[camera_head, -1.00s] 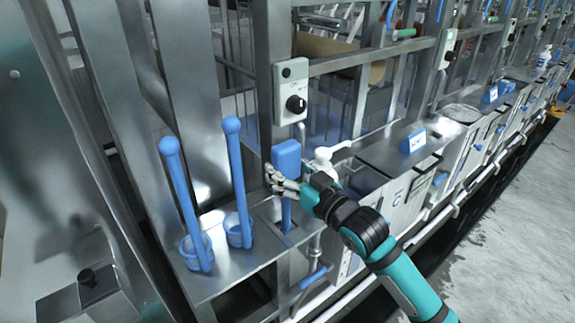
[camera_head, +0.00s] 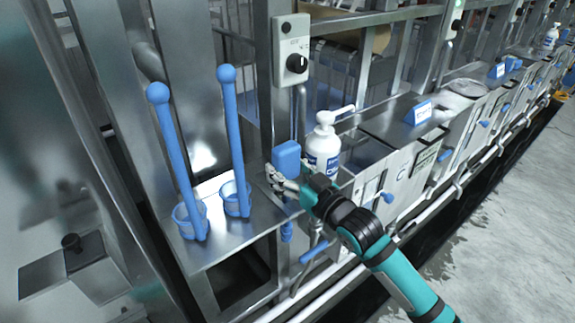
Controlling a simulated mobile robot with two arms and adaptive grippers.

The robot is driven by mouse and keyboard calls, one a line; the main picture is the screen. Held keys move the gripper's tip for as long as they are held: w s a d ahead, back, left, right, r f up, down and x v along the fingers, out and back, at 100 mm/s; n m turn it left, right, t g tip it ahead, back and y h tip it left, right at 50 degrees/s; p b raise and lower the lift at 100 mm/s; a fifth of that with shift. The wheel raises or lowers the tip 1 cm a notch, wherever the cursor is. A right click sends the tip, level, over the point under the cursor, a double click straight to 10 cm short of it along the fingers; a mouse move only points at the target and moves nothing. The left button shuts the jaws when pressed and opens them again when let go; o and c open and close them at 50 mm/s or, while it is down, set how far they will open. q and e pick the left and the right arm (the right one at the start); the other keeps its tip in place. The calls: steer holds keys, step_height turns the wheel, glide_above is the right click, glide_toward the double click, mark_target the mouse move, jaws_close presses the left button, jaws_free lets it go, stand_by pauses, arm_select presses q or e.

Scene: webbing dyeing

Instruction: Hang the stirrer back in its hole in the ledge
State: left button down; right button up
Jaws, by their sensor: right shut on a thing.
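The stirrer has a blue block-shaped head (camera_head: 287,157), upright at the right end of the steel ledge (camera_head: 220,243). My right gripper (camera_head: 278,180) is shut on the stirrer just below its head, with the arm reaching in from the lower right. The gripper hides most of the shaft and the hole. A blue lower part (camera_head: 287,232) shows beneath the ledge's edge, so the stirrer appears to pass down through it. Whether the head rests on the ledge cannot be told. My left gripper is not in view.
Two blue ball-topped rods (camera_head: 175,150) (camera_head: 232,130) stand in blue cups on the ledge, left of the stirrer. A white pump bottle (camera_head: 322,150) stands close to the right of the gripper. A control box (camera_head: 292,50) is on the post above.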

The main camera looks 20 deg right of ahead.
steer(key=shift+f+b, duration=1.2)
steer(key=shift+f, duration=1.1)
steer(key=o, duration=1.4)
steer(key=shift+c, duration=0.2)
steer(key=shift+f, duration=0.1)
steer(key=v, duration=1.2)
